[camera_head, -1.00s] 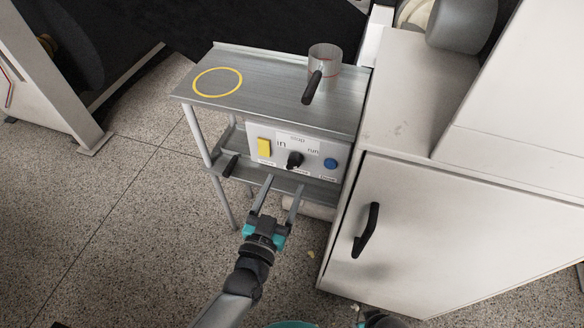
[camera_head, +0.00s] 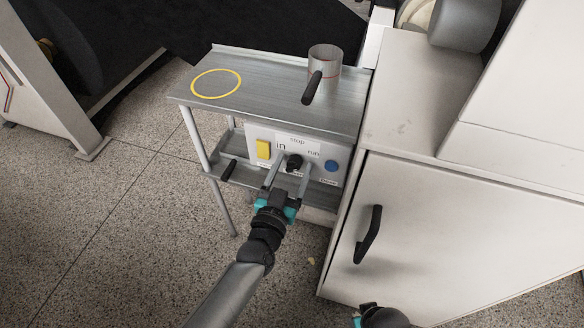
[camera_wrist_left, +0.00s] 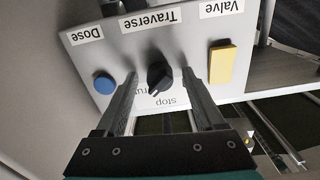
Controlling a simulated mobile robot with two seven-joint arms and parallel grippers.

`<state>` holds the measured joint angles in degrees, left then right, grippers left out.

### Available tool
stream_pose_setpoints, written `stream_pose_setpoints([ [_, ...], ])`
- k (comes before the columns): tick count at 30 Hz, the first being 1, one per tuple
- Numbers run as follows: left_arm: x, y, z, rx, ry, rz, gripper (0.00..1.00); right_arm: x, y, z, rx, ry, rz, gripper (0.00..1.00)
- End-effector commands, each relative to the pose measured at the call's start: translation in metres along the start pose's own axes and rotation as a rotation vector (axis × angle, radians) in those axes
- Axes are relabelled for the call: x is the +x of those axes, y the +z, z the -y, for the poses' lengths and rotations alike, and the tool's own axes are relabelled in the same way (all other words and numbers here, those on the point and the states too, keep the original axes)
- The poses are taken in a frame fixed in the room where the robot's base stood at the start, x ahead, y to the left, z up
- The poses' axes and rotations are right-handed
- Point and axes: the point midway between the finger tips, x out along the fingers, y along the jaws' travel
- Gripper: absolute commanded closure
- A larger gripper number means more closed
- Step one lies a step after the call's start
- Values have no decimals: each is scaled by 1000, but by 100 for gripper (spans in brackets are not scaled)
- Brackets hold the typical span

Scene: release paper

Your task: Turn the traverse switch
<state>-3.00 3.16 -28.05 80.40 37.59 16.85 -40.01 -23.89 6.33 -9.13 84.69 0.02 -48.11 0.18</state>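The traverse switch is a black rotary knob (camera_head: 294,162) on the light control panel (camera_head: 316,151) under the metal table. In the left wrist view the knob (camera_wrist_left: 159,76) sits below the label "Traverse", with "stop" and "run" printed beside it. My left gripper (camera_head: 287,170) is open at the panel. In the left wrist view its fingertips (camera_wrist_left: 160,77) lie on either side of the knob, with gaps visible; I cannot tell how deep they reach.
A yellow switch (camera_head: 263,149) and a blue button (camera_head: 331,166) flank the knob. A metal cup (camera_head: 325,62) with a black handle stands on the table (camera_head: 270,80). A white cabinet (camera_head: 420,230) with a black handle is close on the right. Open floor lies left.

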Motion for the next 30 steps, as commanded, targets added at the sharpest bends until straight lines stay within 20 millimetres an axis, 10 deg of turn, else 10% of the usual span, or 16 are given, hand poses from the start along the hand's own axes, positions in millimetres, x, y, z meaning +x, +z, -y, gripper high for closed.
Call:
stream_pose_setpoints([
  [18,0,0,0,0,0,1,100,0,0,0,1,0,0,50],
  [30,-1,0,0,-30,0,1,100,0,0,0,1,-1,-1,50],
])
